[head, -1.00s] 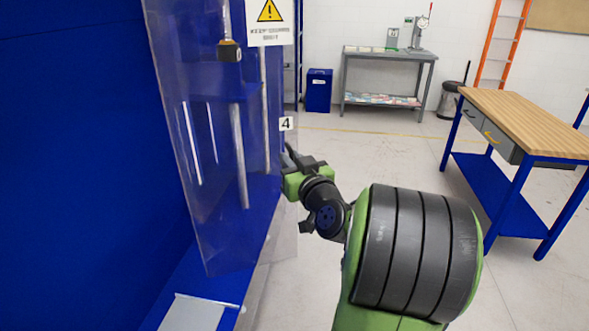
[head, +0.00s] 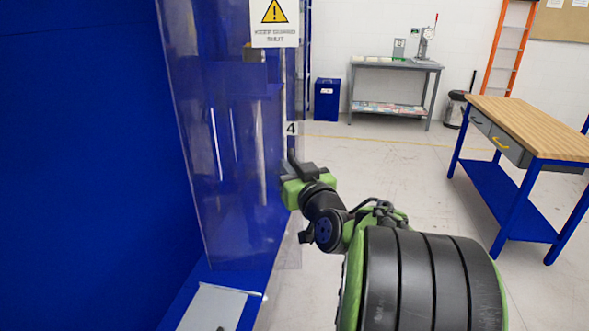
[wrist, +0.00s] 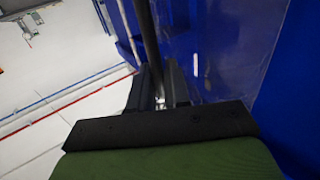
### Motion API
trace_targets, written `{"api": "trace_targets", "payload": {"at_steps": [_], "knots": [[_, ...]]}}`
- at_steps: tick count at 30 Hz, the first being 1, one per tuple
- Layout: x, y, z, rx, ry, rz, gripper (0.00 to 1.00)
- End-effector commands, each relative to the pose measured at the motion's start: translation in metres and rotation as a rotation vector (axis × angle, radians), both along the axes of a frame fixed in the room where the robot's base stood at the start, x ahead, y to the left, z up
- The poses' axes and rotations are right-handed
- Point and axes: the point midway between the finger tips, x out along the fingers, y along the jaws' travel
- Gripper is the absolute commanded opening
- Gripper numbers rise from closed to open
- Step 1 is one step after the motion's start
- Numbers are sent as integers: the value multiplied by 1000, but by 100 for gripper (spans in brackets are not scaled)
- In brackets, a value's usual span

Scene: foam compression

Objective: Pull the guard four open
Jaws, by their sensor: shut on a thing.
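Guard four is a tall clear panel (head: 225,150) with a "4" label (head: 291,128) near its right edge and a yellow warning sign (head: 274,22) at the top. It stands at an angle in front of a blue cabinet interior. My gripper (head: 290,168) is at the panel's right edge, just below the label. In the wrist view a dark upright bar (wrist: 147,40), seemingly the guard's handle, runs between the fingers of my gripper (wrist: 158,95), which are shut on it. The exact contact is partly hidden by the fingers.
A blue wall (head: 80,150) fills the left side. A wooden-topped workbench (head: 530,125) stands at the right. A grey table (head: 395,66), a blue bin (head: 326,100) and an orange ladder (head: 510,50) are at the back. The floor between is clear.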

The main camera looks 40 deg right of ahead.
Motion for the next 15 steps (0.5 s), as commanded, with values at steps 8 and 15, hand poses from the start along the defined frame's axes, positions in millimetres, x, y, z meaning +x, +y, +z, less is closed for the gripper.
{"api": "trace_targets", "payload": {"at_steps": [8,15], "knots": [[1,2,1,0,-2,7,29],[-10,4,0,-1,-1,1,29]]}}
